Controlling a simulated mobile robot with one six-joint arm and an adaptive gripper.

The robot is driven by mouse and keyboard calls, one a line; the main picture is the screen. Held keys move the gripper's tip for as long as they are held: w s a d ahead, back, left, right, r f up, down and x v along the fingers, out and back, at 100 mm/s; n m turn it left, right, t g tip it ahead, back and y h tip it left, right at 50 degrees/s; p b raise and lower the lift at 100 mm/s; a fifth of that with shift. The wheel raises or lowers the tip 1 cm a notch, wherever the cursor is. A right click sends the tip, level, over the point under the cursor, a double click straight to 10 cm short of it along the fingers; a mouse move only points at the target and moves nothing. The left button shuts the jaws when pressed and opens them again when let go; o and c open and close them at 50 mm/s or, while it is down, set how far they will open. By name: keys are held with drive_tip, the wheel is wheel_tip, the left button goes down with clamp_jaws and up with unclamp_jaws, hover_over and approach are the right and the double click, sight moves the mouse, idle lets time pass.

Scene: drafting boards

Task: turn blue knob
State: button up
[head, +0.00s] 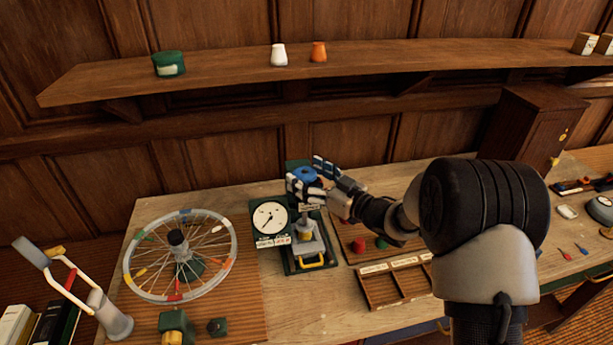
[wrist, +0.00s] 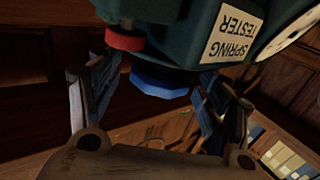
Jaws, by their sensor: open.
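The blue knob (head: 306,173) sits at the top of the green spring tester (head: 270,216) on the workbench. In the wrist view the blue knob (wrist: 160,83) is partly hidden by the tester's dark green body (wrist: 195,35). My gripper (head: 313,181) is at the knob, coming from the right, with its fingers spread. In the wrist view my gripper (wrist: 152,100) has one finger on each side of the knob, with a visible gap at the left finger. I cannot tell whether the right finger touches it.
A red part (wrist: 125,39) juts from the tester near the left finger. The tester's dial (head: 270,217) faces front. A spoked wheel (head: 180,258) stands left, and a divided wooden tray (head: 398,290) lies right. A shelf (head: 220,76) runs along the wall above.

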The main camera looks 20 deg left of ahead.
drive_tip(key=shift+w+a, duration=0.1)
drive_tip(key=shift+a, duration=0.15)
drive_tip(key=shift+c, duration=0.5)
drive_tip(key=c, duration=1)
